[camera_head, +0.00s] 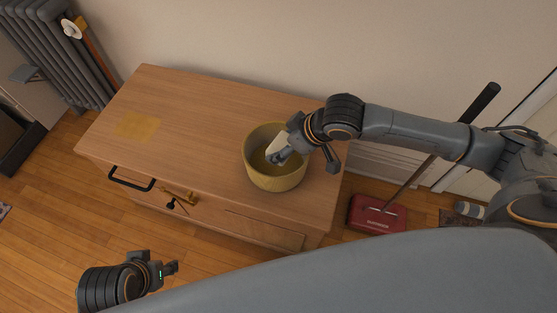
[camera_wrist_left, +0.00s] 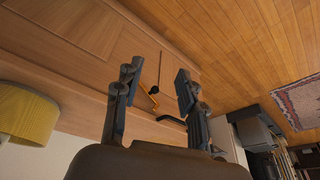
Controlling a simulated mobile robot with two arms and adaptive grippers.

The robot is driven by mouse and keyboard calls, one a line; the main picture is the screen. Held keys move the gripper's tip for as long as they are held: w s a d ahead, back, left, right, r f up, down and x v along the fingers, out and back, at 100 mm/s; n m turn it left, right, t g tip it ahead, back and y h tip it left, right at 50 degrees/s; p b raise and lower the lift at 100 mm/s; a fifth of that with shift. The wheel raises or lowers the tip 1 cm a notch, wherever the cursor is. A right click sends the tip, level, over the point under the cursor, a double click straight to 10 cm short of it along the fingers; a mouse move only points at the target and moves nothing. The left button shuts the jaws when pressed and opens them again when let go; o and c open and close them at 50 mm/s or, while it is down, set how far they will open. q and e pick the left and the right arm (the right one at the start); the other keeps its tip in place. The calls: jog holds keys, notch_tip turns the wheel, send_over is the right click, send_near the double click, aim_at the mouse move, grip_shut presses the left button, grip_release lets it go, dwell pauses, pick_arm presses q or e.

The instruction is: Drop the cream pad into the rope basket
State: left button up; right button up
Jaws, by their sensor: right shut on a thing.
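The rope basket (camera_head: 272,180) is a round yellow-tan bowl shape, upright on the right part of the wooden cabinet top. It also shows in the left wrist view (camera_wrist_left: 30,118) at the left edge. My right gripper (camera_head: 278,156) reaches into the basket's opening from the right, shut on the cream pad (camera_head: 279,145). The pad is pale and tilted, over the basket's inside; its lower end is partly hidden by the fingers. My left gripper (camera_wrist_left: 155,92) is open and empty in front of the cabinet, away from the basket.
The wooden cabinet (camera_head: 195,110) has a yellowish square patch (camera_head: 136,125) on its top left and a black handle (camera_head: 131,180) in front. A red floor sweeper (camera_head: 378,213) stands on the right. A radiator (camera_head: 58,50) is at the upper left. The cabinet top's middle is clear.

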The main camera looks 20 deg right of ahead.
pick_arm(q)
jog(key=shift+s+r, duration=0.15)
jog(key=shift+r, duration=0.3)
pick_arm(e)
jog(key=shift+f, duration=0.1)
jog(key=o, duration=1.1)
jog(key=v, duration=1.2)
